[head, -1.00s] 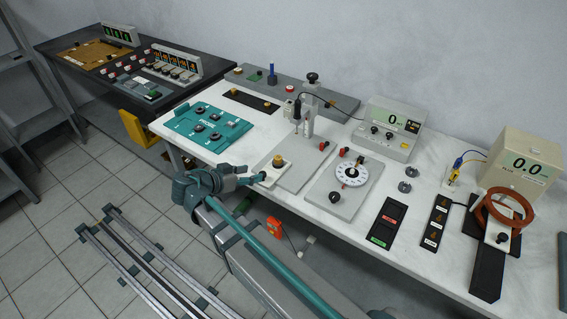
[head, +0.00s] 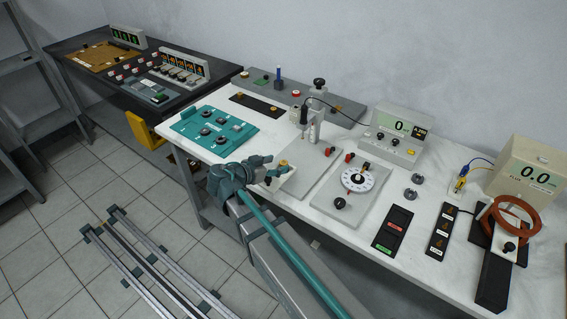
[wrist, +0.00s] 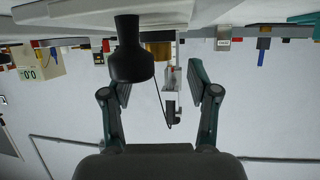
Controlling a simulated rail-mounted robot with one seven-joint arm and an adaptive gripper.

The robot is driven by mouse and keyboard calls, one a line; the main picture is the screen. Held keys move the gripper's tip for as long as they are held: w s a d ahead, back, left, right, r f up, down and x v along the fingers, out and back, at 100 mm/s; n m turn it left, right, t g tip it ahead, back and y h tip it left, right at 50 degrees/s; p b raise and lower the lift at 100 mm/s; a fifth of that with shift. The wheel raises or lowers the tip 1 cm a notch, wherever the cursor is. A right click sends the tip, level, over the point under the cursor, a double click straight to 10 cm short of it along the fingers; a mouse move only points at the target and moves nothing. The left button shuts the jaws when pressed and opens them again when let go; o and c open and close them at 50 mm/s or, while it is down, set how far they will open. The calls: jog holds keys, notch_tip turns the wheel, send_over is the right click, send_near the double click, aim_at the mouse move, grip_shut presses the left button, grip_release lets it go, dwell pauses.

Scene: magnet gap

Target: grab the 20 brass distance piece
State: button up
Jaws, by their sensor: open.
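A brass piece (head: 283,163) stands on a small pale block (head: 289,181) at the table's front edge. I cannot read a 20 on it. In the wrist view, which is upside down, a brass cylinder (wrist: 158,50) shows partly hidden behind a black knob (wrist: 132,62). My gripper (head: 270,168) is just left of the brass piece in the head view and partly covers the pale block. In the wrist view my gripper (wrist: 160,84) has its two fingers spread wide, with nothing held. The knob and the cylinder lie ahead, between the finger lines.
A grey plate (head: 308,160) with a probe stand lies just behind. A white dial (head: 360,179) on a grey plate is to the right. A teal panel (head: 215,131) is at the left. More brass shows on a black strip (head: 256,103) farther back.

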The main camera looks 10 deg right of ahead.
aim_at(283, 163)
jog(key=shift+p+x, duration=0.3)
jog(key=shift+x, duration=1.35)
jog(key=shift+s, duration=0.1)
grip_shut()
